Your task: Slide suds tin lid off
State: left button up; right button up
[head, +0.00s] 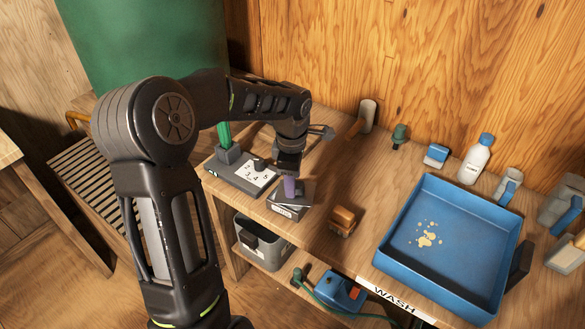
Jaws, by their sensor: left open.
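The suds tin appears to be the small grey box (288,211) with a pale label on its front, standing near the table's front edge left of centre. The lid's outline is partly hidden by the gripper and is hard to make out. My left gripper (288,172) is open and points down over the tin, at the purple piece. I cannot tell whether the fingers touch it. My right gripper is not in view.
A dark board with a numbered white card (257,174) lies just left of the tin. An orange-brown block (343,219) is to its right, then a large blue tray (455,250). A white bottle (474,160) stands behind. Bare wood separates block and tray.

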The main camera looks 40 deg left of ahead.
pick_arm(q)
jog(key=shift+w+f, duration=0.1)
jog(key=shift+f, duration=1)
grip_shut()
